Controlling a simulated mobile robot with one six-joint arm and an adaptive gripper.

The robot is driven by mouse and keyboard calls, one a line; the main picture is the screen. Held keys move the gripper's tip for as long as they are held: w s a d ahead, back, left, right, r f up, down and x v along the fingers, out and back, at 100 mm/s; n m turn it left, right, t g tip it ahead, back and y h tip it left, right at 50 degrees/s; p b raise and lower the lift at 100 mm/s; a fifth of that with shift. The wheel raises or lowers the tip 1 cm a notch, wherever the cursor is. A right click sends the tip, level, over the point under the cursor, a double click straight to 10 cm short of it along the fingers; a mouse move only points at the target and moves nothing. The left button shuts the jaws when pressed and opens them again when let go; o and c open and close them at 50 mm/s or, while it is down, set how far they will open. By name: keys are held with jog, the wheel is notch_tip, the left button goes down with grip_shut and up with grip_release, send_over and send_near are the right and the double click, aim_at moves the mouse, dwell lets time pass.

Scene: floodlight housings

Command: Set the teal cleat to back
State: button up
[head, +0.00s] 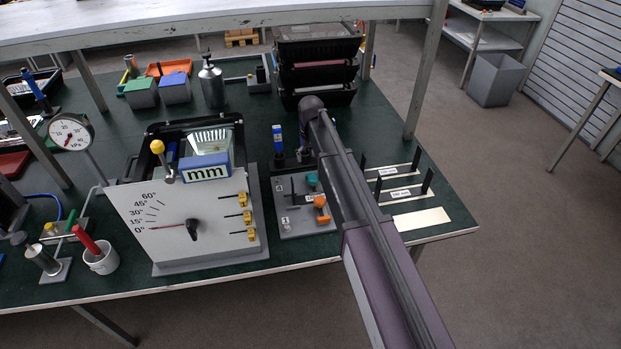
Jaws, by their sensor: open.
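The teal cleat (312,180) is a small knob-like part near the back right of a grey panel (292,228) on the green bench. An orange cleat (321,207) sits in front of it on the same panel. The arm passes close to the teal cleat's right side in the picture.
Left of the panel stands a large dial board (190,215) with yellow clips and a blue "mm" block (205,167). A blue-topped tool (278,138) stands behind the panel. Black trays (317,75) are stacked behind. Black upright posts (427,180) stand at right. A shelf edge overhangs the back.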

aim_at(311, 174)
jog(key=shift+f+b, duration=3.55)
jog(key=shift+f, duration=0.3)
grip_shut()
jog(key=shift+w+a, duration=0.2)
jog(key=shift+w, duration=0.5)
jog(key=shift+w+a, duration=0.2)
jog(key=shift+w, duration=0.45)
grip_release()
jog(key=shift+w, duration=0.1)
